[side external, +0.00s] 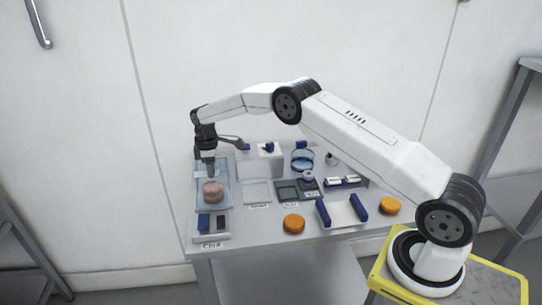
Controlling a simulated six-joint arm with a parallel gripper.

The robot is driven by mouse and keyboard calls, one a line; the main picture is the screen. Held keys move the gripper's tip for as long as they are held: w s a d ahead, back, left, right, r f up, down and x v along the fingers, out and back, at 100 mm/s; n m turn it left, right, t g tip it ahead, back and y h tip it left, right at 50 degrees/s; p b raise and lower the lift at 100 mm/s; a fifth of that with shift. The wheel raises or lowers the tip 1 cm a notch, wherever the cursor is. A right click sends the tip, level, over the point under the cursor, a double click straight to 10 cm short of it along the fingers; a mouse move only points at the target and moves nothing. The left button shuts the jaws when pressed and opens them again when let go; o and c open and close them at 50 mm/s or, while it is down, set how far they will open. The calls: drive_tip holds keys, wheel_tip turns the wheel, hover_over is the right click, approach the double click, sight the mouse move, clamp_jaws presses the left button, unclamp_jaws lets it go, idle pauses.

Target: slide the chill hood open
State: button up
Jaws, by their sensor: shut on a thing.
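The chill hood (222,168) is a clear bluish cover at the left end of the table, over the back part of a pale unit whose front label (212,245) appears to read "Chill". A pinkish-brown round (213,194) shows in the hood area. My gripper (209,171) points down over the hood and is shut on it, apparently at a grip on its top. The fingers hide the exact contact. In front of the hood, the unit's front part shows a blue block (204,222) and a dark patch (222,222).
Right of the hood are a white box (262,165), a pale square tray (257,192), dark square plates (287,192) and a blue-rimmed clear dish (302,160). Orange rounds (293,224) and a blue-ended white holder (342,212) stand near the front edge.

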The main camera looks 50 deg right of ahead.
drive_tip(key=shift+w+d, duration=0.75)
drive_tip(key=shift+w, duration=0.05)
drive_tip(key=o, duration=1.2)
drive_tip(key=shift+r, duration=0.15)
drive_tip(key=shift+r, duration=3.4)
